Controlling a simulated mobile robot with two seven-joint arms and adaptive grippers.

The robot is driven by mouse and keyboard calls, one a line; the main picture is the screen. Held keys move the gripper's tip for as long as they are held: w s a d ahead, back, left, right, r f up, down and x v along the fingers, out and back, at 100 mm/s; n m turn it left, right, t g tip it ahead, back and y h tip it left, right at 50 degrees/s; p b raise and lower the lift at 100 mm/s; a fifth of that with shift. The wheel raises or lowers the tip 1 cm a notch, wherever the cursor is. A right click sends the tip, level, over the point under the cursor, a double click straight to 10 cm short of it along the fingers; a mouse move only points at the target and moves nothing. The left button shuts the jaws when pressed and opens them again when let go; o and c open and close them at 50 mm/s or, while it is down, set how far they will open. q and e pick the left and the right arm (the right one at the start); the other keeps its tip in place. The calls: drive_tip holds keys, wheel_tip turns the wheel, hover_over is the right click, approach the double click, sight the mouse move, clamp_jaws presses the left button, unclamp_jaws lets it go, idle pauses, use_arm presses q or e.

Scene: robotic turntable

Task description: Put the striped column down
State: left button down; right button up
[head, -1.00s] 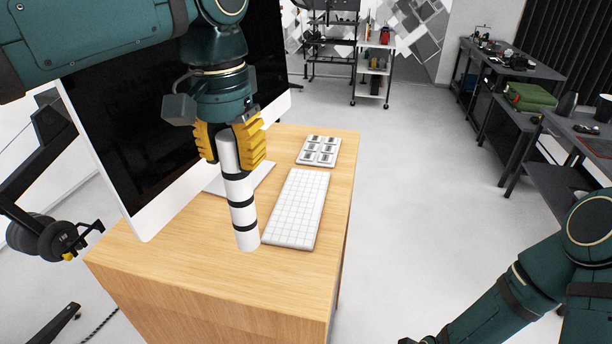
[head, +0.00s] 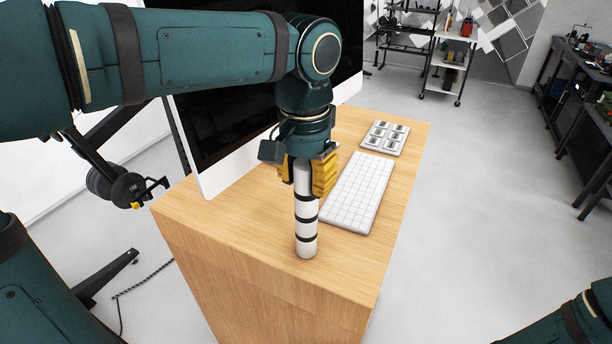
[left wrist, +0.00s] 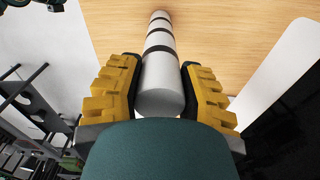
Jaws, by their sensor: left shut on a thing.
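The striped column (head: 306,220) is a white cylinder with black bands. My left gripper (head: 308,178) has yellow fingers and is shut on its upper part, holding it nearly upright. Its lower end shows against the wooden desk top (head: 240,225) near the front edge; I cannot tell whether it touches. In the left wrist view the column (left wrist: 160,65) runs between the two yellow fingers (left wrist: 160,88), its far end over the wood. Part of my right arm shows at the lower right of the head view, but its gripper is out of view.
A white keyboard (head: 357,192) lies just right of the column, with a small keypad (head: 385,138) behind it. A large monitor (head: 225,130) stands behind and left of the gripper. Bare wood lies left of the column.

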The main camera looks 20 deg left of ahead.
use_arm(q)
drive_tip(key=shift+f, duration=0.1)
drive_tip(key=c, duration=0.6)
unclamp_jaws()
drive_tip(key=shift+c, duration=0.2)
